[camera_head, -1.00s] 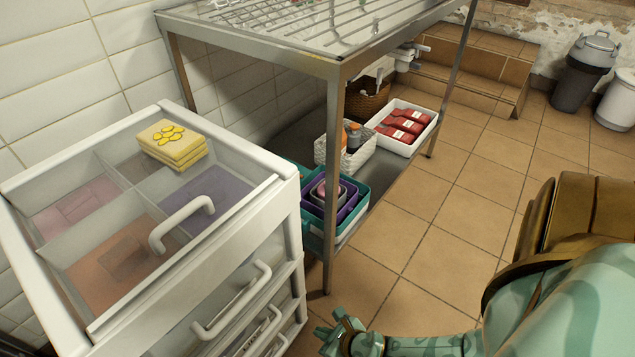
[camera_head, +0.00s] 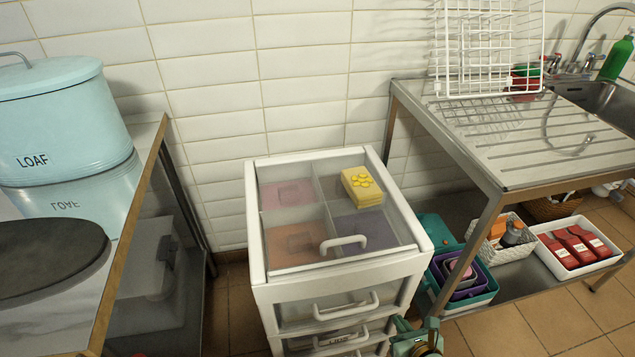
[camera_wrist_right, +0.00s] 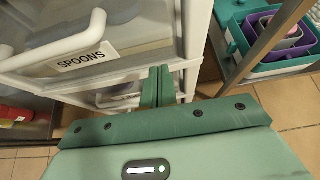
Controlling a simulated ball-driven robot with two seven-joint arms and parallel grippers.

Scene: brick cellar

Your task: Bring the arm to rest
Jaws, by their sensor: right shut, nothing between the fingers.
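My right gripper (camera_head: 425,327) shows at the bottom edge of the head view, low beside the front right corner of the white drawer unit (camera_head: 262,295). In the right wrist view its green fingers (camera_wrist_right: 158,78) are together and empty. They point at the unit's lower right side, near a drawer labelled SPOONS (camera_wrist_right: 85,60); I cannot tell whether they touch it. My left arm and gripper are not in view.
To the right, a metal sink table (camera_head: 500,165) has teal and purple tubs (camera_head: 462,278) and a white tray of red packets (camera_head: 575,250) beneath. At left, a blue LOAF bin (camera_head: 55,120) stands on a counter.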

